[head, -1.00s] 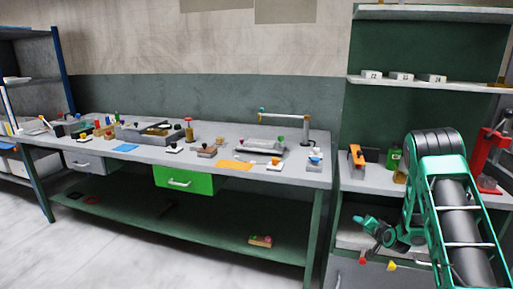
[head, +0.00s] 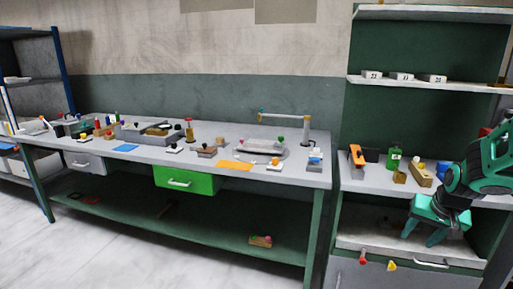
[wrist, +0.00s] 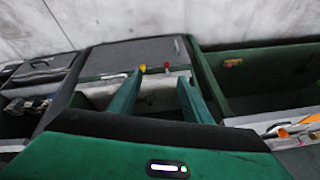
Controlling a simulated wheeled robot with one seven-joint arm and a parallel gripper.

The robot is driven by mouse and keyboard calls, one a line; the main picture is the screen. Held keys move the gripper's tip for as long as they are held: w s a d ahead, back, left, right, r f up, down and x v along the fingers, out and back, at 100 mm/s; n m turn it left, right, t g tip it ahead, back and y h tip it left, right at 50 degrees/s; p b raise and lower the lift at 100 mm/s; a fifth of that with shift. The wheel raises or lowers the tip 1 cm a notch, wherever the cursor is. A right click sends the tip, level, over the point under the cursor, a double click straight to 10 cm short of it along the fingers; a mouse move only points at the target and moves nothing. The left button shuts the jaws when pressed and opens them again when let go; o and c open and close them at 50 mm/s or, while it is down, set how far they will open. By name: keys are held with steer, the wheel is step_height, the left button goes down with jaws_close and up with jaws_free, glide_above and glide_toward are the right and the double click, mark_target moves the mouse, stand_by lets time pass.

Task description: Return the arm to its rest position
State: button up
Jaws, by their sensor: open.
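My gripper (head: 421,239) is at the right side of the head view, in front of the right workstation's lower shelf opening. Its green fingers point down and a little left, apart, with nothing between them. My arm comes in from the right edge, and most of it is out of view. In the wrist view, both green fingers (wrist: 160,80) are spread, with bare cabinet surface showing between them. No object touches the fingers in either view.
The right workstation has a worktop (head: 372,180) with a green bottle (head: 394,158) and an orange-topped tool (head: 357,156). Its lower cabinet carries red (head: 363,260) and yellow (head: 391,265) knobs. A long workbench with a green drawer (head: 184,180) stands left. The floor (head: 150,255) in front is clear.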

steer(key=s+a+r+g, duration=0.2)
steer(key=s, duration=1.1)
steer(key=s+a+r+g+y, duration=0.1)
steer(key=s+a+r+g, duration=0.1)
steer(key=s, duration=1.2)
steer(key=shift+s+a+r, duration=0.3)
steer(key=shift+a+r, duration=0.1)
steer(key=shift+a, duration=0.4)
